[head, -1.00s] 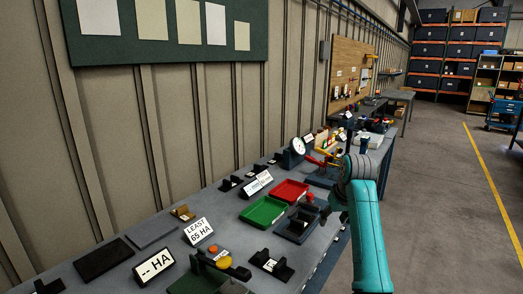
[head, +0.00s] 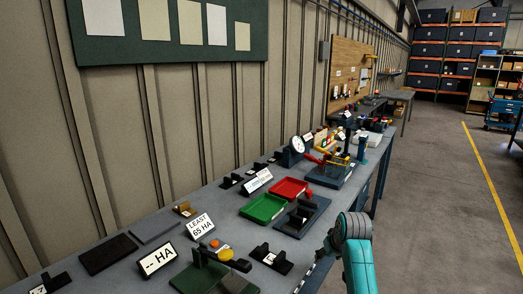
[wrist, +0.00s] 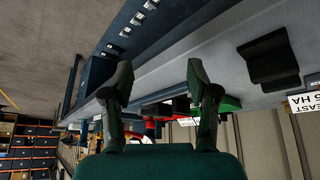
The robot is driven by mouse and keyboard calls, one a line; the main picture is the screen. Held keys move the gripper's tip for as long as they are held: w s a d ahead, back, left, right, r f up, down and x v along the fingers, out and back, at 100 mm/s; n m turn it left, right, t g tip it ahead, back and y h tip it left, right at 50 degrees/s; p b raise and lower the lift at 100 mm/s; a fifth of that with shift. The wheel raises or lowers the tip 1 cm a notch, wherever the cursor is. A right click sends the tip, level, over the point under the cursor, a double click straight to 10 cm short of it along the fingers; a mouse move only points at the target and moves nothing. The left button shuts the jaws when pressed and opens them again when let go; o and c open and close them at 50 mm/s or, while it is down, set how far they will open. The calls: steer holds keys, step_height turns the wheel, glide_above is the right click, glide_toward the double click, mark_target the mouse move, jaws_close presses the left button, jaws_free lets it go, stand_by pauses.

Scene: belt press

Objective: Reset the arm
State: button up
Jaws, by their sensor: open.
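My gripper (wrist: 158,84) shows in the wrist view with its two dark green fingers spread wide and nothing between them. The wrist view is upside down, with the bench edge and its contents beyond the fingers. In the head view my teal and grey arm is folded low at the bottom right, beside the bench's front edge. The gripper itself cannot be made out in the head view.
The long grey bench (head: 213,203) carries a green tray (head: 263,209), a red tray (head: 290,189), a dark fixture (head: 302,217), a "LEAST 65 HA" sign (head: 200,226) and a "-- HA" display (head: 157,260). The floor (head: 440,200) right of the bench is clear.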

steer(key=s+a+f+t, duration=0.2)
steer(key=s+f+t, duration=0.1)
steer(key=s+f, duration=1.75)
steer(key=s+f+m+t, duration=0.1)
steer(key=s+f, duration=0.3)
steer(key=s, duration=0.6)
steer(key=s+r+t, duration=0.1)
steer(key=s+r, duration=0.2)
steer(key=s, duration=0.6)
steer(key=s+r+t, duration=0.2)
steer(key=s, duration=0.8)
steer(key=s+a+r+t, duration=0.1)
steer(key=s+r+t, duration=0.1)
steer(key=s+r, duration=1.2)
steer(key=shift+r+h, duration=0.3)
steer(key=shift+r, duration=0.6)
